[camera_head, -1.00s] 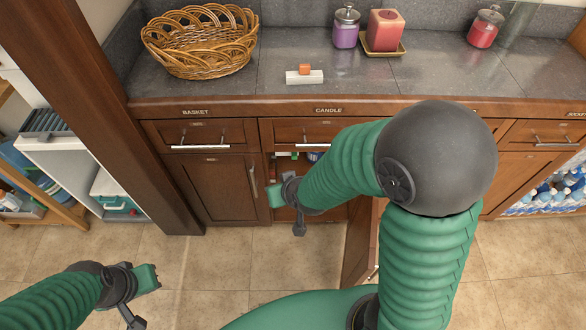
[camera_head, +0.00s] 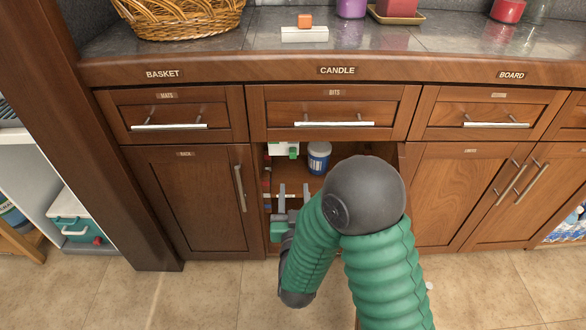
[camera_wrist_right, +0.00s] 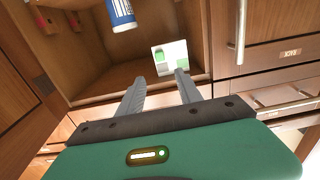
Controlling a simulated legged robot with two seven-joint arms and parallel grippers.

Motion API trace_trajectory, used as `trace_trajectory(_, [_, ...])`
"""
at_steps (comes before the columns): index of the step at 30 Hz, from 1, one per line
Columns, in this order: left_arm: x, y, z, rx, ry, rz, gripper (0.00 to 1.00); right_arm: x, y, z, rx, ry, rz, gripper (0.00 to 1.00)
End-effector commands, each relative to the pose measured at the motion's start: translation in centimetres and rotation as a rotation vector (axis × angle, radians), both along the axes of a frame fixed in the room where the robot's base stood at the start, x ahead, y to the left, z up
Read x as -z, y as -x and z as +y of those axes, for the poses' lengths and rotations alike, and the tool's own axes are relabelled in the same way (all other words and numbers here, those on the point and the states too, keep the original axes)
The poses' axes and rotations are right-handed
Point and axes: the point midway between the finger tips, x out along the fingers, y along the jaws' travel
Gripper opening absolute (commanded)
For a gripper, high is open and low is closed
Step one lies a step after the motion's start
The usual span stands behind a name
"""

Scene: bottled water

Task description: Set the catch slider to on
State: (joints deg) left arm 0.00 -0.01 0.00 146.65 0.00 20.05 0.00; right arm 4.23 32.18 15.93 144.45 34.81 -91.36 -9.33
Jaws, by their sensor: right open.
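A white piece with a green block (camera_head: 293,152) is at the upper left of the open cabinet; it also shows in the wrist view as a white panel with a green part (camera_wrist_right: 170,57). An orange block on a white base (camera_head: 304,27) sits on the counter. No readable label tells me which is the catch slider. My right gripper (camera_head: 293,194) is open and empty at the cabinet opening, below the green block. In the wrist view, its fingers (camera_wrist_right: 160,84) point toward the white panel, which lies beyond their tips. My left gripper is out of view.
A blue and white container (camera_head: 318,157) stands in the cabinet, right of the white piece. A closed door (camera_head: 195,200) with an upright handle borders the opening on the left. A drawer (camera_head: 333,112) is above. My right arm hides the cabinet's lower right.

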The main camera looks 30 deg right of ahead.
Motion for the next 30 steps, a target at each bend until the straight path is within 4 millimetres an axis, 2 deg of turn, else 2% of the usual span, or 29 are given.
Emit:
trace_trajectory(1, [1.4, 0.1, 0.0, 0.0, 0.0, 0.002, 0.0, 0.5, -1.1, -0.6, 0.003, 0.0, -0.007, 0.42])
trace_trajectory(9, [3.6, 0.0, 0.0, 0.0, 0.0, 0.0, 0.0, 0.5, -7.6, -3.8, 0.003, 0.0, -0.003, 0.42])
trace_trajectory(15, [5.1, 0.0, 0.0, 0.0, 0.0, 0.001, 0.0, 0.4, -11.3, -5.5, 0.0, 0.0, -0.001, 0.42])
trace_trajectory(19, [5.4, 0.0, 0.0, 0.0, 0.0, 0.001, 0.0, 0.2, -12.5, -6.1, -0.001, 0.0, 0.0, 0.42])
trace_trajectory(27, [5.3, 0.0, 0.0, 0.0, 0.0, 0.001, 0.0, 0.1, -12.8, -6.1, -0.002, 0.0, 0.001, 0.42])
trace_trajectory(30, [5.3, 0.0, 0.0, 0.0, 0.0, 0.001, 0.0, 0.1, -12.7, -6.1, -0.002, 0.0, 0.001, 0.3])
